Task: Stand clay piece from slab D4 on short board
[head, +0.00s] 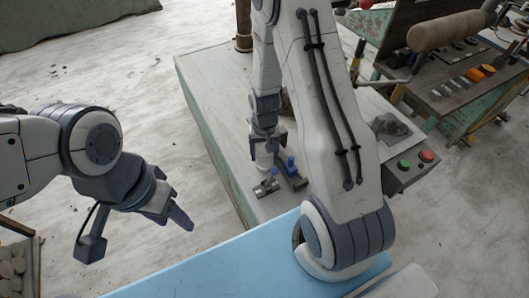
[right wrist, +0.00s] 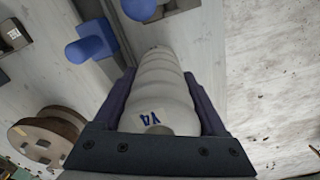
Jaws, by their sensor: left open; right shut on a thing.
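My right gripper (head: 265,143) is shut on a pale grey, ridged clay piece (head: 264,160), held over the pale worktable (head: 213,98). In the right wrist view the clay piece (right wrist: 165,85) lies between both fingers of the right gripper (right wrist: 163,95). It bears a blue mark near the palm that I cannot read surely. Its far end is near blue-knobbed fittings, and I cannot tell whether it touches anything. I cannot single out the short board or slab D4. My left gripper (head: 172,213) is open and empty, left of the table, over the floor.
A control box (head: 410,168) with green and red buttons is at the right. A round brown wooden object (right wrist: 45,140) shows in the wrist view.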

